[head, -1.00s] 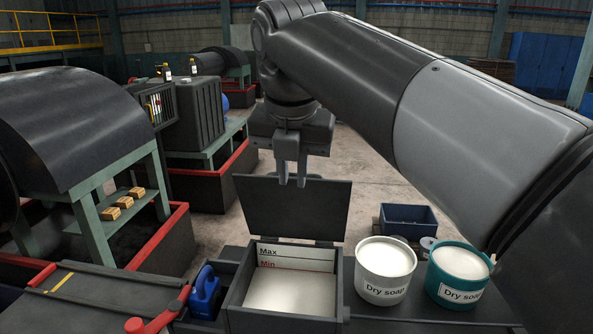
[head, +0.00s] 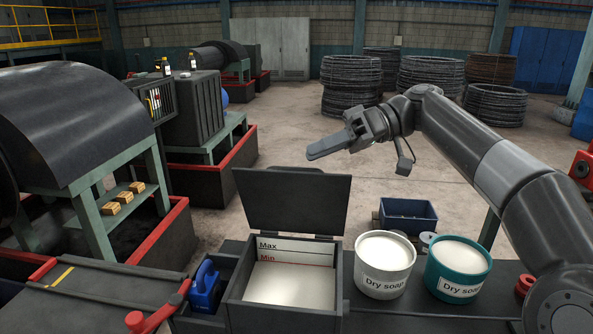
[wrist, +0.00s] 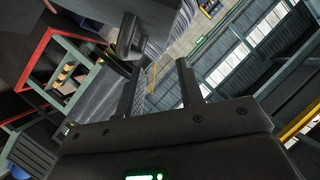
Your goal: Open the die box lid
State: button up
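The die box (head: 233,310) stands open on the bench, with pale powder (head: 290,285) inside below the Max and Min marks. Its dark lid (head: 292,203) stands raised, tilted back behind the box opening. My gripper (head: 313,151) is in the air above and behind the lid, apart from it, pointing left. In the wrist view my gripper (wrist: 160,66) has its two fingers apart with nothing between them.
A white bucket (head: 384,268) and a teal bucket (head: 455,273) of dry soap stand right of the box. A blue bin (head: 408,216) is behind them. A blue tool (head: 204,290) and a red-handled part (head: 150,320) are at left. Open floor lies beyond the bench.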

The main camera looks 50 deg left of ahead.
aim_at(295, 196)
jog(key=w+d+f+m+y, duration=0.1)
jog(key=w+f+m, duration=0.2)
jog(key=w+m, duration=0.25)
jog(key=shift+n+g, duration=0.35)
jog(key=shift+g, duration=0.05)
jog(key=x, duration=1)
jog(key=shift+a+r, duration=0.1)
jog(key=shift+w, duration=0.1)
grip_shut()
